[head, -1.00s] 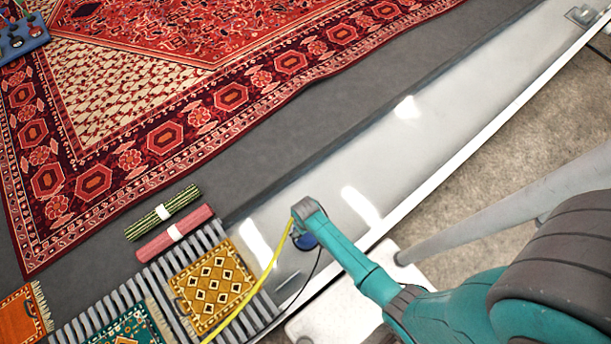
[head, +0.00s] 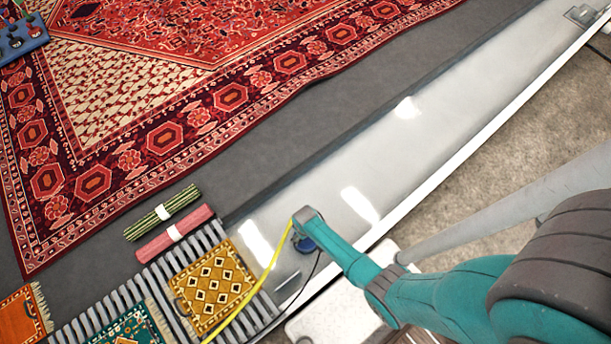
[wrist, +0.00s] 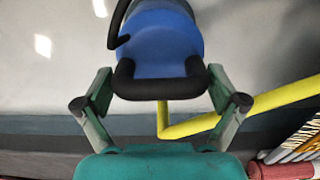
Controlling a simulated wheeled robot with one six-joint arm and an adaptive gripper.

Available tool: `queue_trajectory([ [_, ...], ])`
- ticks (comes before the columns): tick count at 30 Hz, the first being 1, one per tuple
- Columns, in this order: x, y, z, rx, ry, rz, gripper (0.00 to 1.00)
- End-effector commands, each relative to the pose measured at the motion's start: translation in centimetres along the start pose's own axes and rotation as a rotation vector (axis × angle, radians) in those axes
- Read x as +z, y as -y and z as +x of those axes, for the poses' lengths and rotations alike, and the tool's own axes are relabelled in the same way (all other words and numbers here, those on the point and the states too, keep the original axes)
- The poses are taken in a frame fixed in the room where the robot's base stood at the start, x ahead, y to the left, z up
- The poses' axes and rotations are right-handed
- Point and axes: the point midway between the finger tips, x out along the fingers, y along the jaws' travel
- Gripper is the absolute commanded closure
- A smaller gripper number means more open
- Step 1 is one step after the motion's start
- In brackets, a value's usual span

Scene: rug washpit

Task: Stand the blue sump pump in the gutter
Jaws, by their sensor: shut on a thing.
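The blue sump pump (head: 304,244) shows partly beneath my gripper (head: 304,226) in the head view, over the pale gutter (head: 410,150). In the wrist view the pump (wrist: 162,38) has a rounded blue body and a black handle. My gripper (wrist: 160,84) is shut on that handle, one finger at each end. A yellow hose (head: 272,264) runs from beside the pump toward the lower left; it also shows in the wrist view (wrist: 250,107). The pump's base is hidden, so I cannot tell whether it touches the gutter floor.
A slatted grate (head: 215,235) adjoins the gutter's near end, with a gold patterned mat (head: 213,287) on it. A green roll (head: 162,212) and a pink roll (head: 175,233) lie beside it. A large red rug (head: 190,120) covers the upper left. The gutter's far stretch is clear.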

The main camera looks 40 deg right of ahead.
Motion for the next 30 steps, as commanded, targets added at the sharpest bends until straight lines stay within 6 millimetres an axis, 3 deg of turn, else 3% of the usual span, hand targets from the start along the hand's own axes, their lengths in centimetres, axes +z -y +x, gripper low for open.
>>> queue_trajectory([
  [14, -0.21, 0.00, 0.36, 0.000, -0.002, 0.000, 0.74],
  [15, -0.03, 0.00, 0.44, 0.000, 0.000, 0.000, 0.00],
  [30, -0.01, 0.00, -0.35, 0.000, -0.001, 0.000, 0.00],
])
